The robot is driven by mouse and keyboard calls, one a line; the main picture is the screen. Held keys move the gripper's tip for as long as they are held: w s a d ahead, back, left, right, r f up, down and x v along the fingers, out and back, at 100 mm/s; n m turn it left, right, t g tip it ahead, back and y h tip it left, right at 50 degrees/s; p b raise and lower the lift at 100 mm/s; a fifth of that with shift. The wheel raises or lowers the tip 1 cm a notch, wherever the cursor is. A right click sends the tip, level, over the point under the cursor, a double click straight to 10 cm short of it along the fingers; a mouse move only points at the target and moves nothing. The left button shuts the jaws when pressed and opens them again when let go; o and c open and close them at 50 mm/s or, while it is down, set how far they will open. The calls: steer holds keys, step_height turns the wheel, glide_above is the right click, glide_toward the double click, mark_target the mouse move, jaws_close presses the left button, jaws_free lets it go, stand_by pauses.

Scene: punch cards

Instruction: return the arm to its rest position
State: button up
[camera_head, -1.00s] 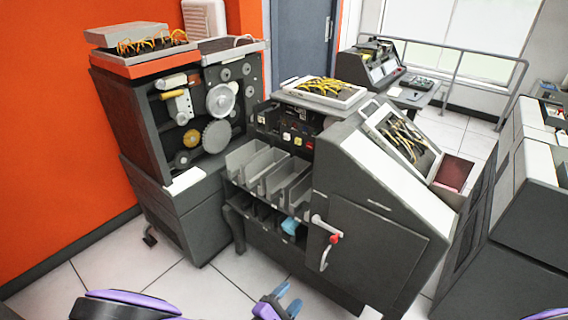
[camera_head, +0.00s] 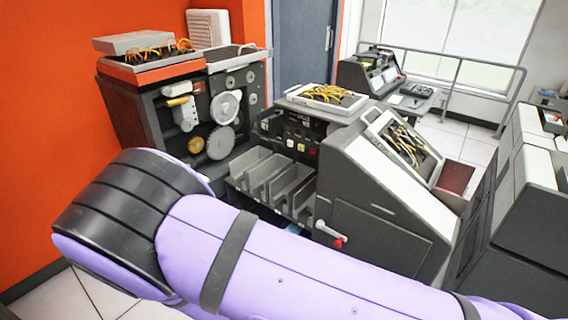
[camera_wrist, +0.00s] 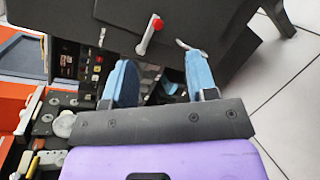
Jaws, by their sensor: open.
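My purple arm (camera_head: 290,265) with a black joint is raised and stretches across the lower part of the head view. My gripper is hidden from the head camera. In the wrist view my gripper (camera_wrist: 161,78) shows two blue fingers spread apart with nothing visible between them. The dark grey machine lies beyond the fingers, and its red-tipped lever (camera_wrist: 149,36) shows above and between them. I cannot tell how far the fingers are from the machine.
The grey card machine (camera_head: 375,215) with open bins (camera_head: 272,180) stands behind my arm. A machine with gears (camera_head: 180,115) stands by the orange wall (camera_head: 45,110). Another grey machine (camera_head: 535,200) is at the right. White tiled floor (camera_wrist: 290,105) is clear at the wrist view's right.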

steer(key=w+d+r+m+g+y, duration=0.1)
steer(key=d+r+m+g+y, duration=0.15)
steer(key=d+r, duration=0.45)
steer(key=w+d+r+m+g+y, duration=0.2)
steer(key=d+r+m+g, duration=0.15)
steer(key=r, duration=0.85)
steer(key=w+d+r+m+g+y, duration=0.1)
steer(key=d+r+m+g+y, duration=0.2)
steer(key=r, duration=0.6)
steer(key=s+d+r+m+t+y, duration=0.5)
steer(key=s+d+r, duration=0.9)
steer(key=r, duration=0.3)
steer(key=shift+s+d+m, duration=0.3)
steer(key=shift+s+m, duration=0.35)
steer(key=shift+m, duration=0.05)
